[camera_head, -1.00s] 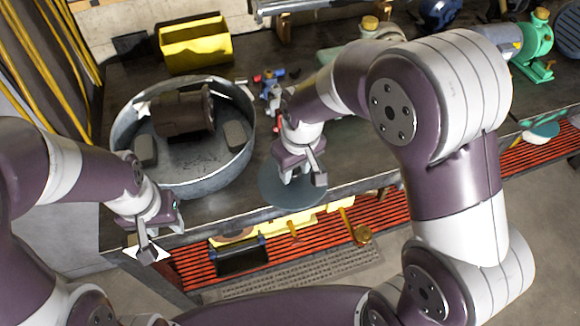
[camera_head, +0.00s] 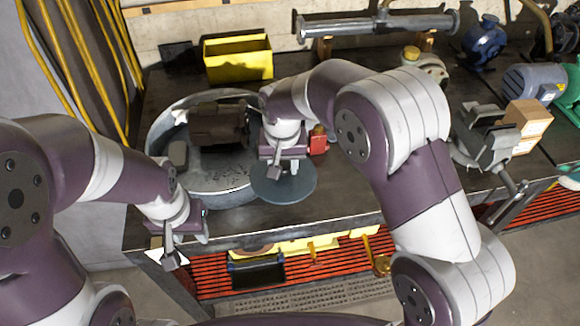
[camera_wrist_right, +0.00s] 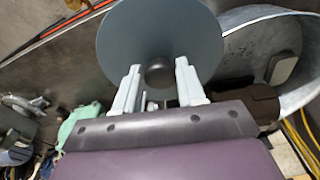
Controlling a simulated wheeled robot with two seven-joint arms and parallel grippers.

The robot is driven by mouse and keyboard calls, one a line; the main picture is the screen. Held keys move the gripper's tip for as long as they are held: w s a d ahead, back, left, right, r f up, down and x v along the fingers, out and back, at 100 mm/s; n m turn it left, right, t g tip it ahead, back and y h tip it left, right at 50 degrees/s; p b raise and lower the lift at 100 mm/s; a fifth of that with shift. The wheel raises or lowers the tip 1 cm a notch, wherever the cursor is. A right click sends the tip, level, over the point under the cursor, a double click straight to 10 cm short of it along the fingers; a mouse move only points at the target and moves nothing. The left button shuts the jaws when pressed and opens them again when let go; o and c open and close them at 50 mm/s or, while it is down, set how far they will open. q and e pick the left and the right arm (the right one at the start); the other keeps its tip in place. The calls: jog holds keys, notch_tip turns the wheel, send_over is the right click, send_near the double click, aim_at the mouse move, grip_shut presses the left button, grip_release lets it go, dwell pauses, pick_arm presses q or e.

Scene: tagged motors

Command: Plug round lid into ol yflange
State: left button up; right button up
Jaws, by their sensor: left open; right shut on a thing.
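The round lid (camera_head: 296,187) is a flat blue-grey disc. My right gripper (camera_head: 277,165) is shut on its small dark central knob, and the lid is by the right side of the metal tub, overlapping its rim in the head view. The right wrist view shows the lid (camera_wrist_right: 160,22) beyond the two fingers (camera_wrist_right: 158,78). My left gripper (camera_head: 186,248) is open and empty near the bench's front left edge. I cannot tell which thing is the oily flange; a silver pipe (camera_head: 375,24) with flanged ends lies at the back.
The metal tub (camera_head: 240,194) holds a dark brown motor (camera_head: 217,124) and a grey block. A yellow bin (camera_head: 238,62) stands behind it. A blue motor (camera_head: 484,42), a grey vise (camera_head: 487,135) and cardboard boxes (camera_head: 528,122) are at the right. Bare bench top (camera_head: 345,205) lies right of the lid.

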aim_at(301, 187)
jog(key=shift+s+d+f+n, duration=0.2)
jog(key=shift+f+n, duration=0.3)
jog(key=shift+n, duration=0.4)
jog(key=d+f+n, duration=0.1)
jog(key=f+n, duration=0.1)
jog(key=n, duration=0.2)
jog(key=s+d+f+n+y, duration=0.1)
jog(key=f+n, duration=0.1)
jog(key=n, duration=0.2)
jog(key=s+d+f+n+g, duration=0.1)
jog(key=f+n, duration=0.2)
jog(key=n, duration=0.2)
jog(key=shift+d+f, duration=0.1)
jog(key=shift+d, duration=0.05)
jog(key=shift+s+d+f+n, duration=0.2)
jog(key=shift+f+n, duration=0.3)
jog(key=shift+n, duration=0.7)
